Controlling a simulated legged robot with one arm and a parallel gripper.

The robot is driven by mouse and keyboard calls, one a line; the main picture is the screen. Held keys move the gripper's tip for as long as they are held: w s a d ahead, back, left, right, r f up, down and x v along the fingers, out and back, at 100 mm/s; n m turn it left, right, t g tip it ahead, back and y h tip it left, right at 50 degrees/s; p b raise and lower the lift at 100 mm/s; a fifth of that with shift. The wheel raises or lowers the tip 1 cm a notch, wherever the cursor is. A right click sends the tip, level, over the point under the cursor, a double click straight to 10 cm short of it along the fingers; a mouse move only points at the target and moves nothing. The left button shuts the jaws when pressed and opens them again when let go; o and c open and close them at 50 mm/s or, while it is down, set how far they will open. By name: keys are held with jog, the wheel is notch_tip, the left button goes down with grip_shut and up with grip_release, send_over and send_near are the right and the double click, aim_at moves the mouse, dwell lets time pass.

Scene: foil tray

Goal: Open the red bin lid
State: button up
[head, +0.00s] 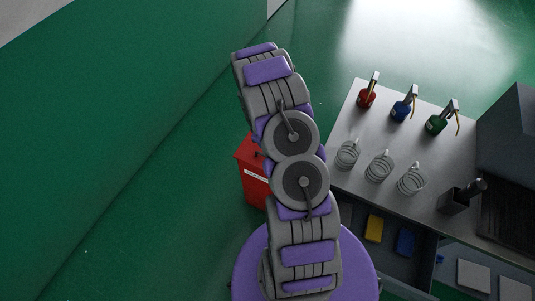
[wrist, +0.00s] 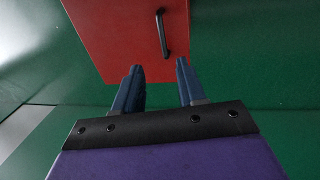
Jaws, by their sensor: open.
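The red bin (head: 254,183) stands on the green floor beside the table in the head view, and my arm hides much of it. In the wrist view the bin's red lid (wrist: 115,35) fills the top middle, with a dark handle (wrist: 162,34) near its right side. The lid looks closed. My gripper (wrist: 158,70) is open in the wrist view. Its two blue fingers point toward the lid's near edge, and the handle lies ahead, between their lines. Nothing is between the fingers. Contact with the lid cannot be told. In the head view my gripper is not visible.
A grey table (head: 345,120) stands right of the bin. It carries red (head: 367,93), blue (head: 402,107) and green (head: 438,120) bottles, coiled wire-like items (head: 379,165) and a dark box (head: 455,200). A green wall (head: 110,90) rises at left. Green floor is clear left of the bin.

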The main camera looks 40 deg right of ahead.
jog(key=d+f+b, duration=0.1)
jog(key=f, duration=0.4)
jog(key=f+b, duration=0.1)
jog(key=f, duration=0.4)
jog(key=w+d+f+b, duration=0.1)
jog(key=f+b, duration=0.1)
jog(key=f, duration=0.4)
jog(key=shift+d, duration=0.35)
jog(key=shift+c, duration=0.3)
grip_shut()
jog(key=shift+w, duration=0.1)
